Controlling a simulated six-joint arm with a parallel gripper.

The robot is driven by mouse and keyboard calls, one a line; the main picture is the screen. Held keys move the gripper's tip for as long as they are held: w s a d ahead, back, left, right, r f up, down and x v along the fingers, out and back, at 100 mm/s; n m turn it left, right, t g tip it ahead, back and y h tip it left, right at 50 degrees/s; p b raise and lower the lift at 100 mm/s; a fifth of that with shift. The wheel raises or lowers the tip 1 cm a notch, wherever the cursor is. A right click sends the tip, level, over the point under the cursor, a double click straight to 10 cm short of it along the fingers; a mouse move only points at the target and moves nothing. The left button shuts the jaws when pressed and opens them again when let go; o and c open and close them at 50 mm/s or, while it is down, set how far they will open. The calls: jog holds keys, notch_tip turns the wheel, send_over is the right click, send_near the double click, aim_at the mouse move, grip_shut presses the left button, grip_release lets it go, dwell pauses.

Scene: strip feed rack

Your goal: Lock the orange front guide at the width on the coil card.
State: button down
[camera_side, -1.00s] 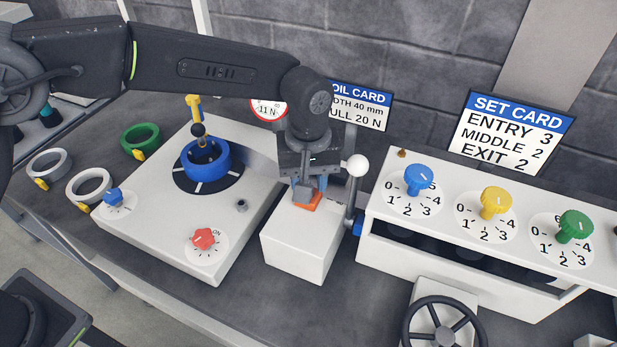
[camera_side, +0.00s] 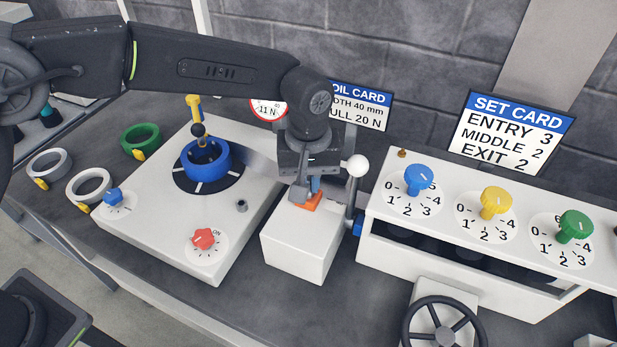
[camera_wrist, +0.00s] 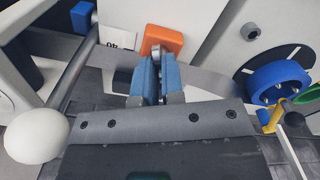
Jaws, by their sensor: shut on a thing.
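The orange front guide (camera_side: 312,202) sits on top of a white block (camera_side: 297,247). It shows just past my fingertips in the wrist view (camera_wrist: 162,38). My gripper (camera_side: 308,191) is low over the block, its blue-padded fingers close together in the wrist view (camera_wrist: 156,66). They are shut on the guide, though the gripped part is mostly hidden. A white scale marked 40 (camera_wrist: 117,44) lies beside the guide. A lever with a white ball (camera_side: 357,165) stands upright just right of the block. The coil card (camera_side: 360,106), partly hidden, reads 40 mm and 20 N.
Left stands a white unit with a blue coil (camera_side: 205,160) and a red knob (camera_side: 203,239). Right is a rack with blue (camera_side: 419,179), yellow (camera_side: 495,201) and green (camera_side: 575,226) knobs. A handwheel (camera_side: 444,328) is in front. A dial reading 11 N (camera_side: 268,109) is behind.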

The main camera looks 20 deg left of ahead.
jog(key=m, duration=1.2)
jog(key=shift+m, duration=0.4)
jog(key=m, duration=0.4)
jog(key=shift+m, duration=2.5)
jog(key=c, duration=1.2)
grip_release()
jog(key=shift+c, duration=0.2)
notch_tip(320, 180, up, 14)
